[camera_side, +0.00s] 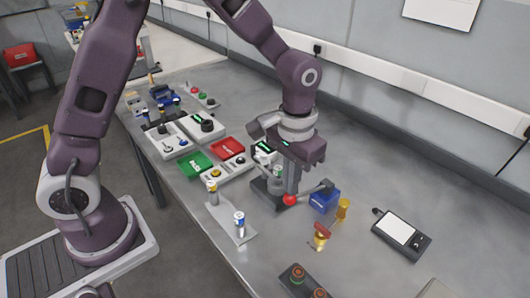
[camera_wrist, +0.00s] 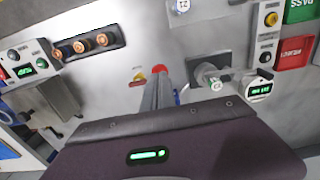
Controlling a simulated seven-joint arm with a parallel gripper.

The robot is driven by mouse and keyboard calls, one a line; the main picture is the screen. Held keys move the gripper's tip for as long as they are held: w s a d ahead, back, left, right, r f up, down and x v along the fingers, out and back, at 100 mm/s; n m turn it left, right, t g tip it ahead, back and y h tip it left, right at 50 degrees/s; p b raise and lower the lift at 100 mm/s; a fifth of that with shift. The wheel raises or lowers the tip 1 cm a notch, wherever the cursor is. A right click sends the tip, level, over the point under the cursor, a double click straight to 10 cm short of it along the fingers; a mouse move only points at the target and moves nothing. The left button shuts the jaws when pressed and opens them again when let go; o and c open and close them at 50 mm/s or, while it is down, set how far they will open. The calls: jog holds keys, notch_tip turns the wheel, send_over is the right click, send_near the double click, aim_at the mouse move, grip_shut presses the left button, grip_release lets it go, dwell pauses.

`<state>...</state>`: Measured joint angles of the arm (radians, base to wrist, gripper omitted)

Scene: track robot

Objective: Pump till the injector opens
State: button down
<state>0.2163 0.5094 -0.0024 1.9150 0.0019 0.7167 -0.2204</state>
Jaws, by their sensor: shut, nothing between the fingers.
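A blue pump block (camera_side: 325,200) stands on the bench with a dark lever that ends in a red ball knob (camera_side: 289,200). My gripper (camera_side: 290,192) is shut and empty, pointing down with its fingertips right at the knob; I cannot tell whether they touch. A small white meter with a green-lit display (camera_wrist: 259,90) stands beside the fixture (camera_wrist: 208,76). Its digits are too small to read.
An amber cup (camera_side: 343,208) and a red-topped amber piece (camera_side: 320,236) stand near the pump. A white-topped scale (camera_side: 399,230) is at right. Green (camera_side: 195,163) and red (camera_side: 228,148) trays lie at left.

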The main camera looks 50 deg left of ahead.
aim_at(289, 202)
jog(key=shift+f, duration=3.25)
jog(key=shift+r, duration=5.2)
jog(key=s+a+r+t, duration=0.2)
jog(key=s+a+r, duration=0.1)
jog(key=s+r, duration=0.3)
jog(key=s+a+r+t, duration=0.1)
jog(key=s+a+r, duration=0.1)
jog(key=s, duration=0.5)
jog(key=s+a+r+t, duration=0.2)
jog(key=s+a+r, duration=0.1)
jog(key=s, duration=0.4)
jog(key=shift+s+r+t, duration=0.15)
jog(key=shift+r+t, duration=0.15)
jog(key=shift+r, duration=0.25)
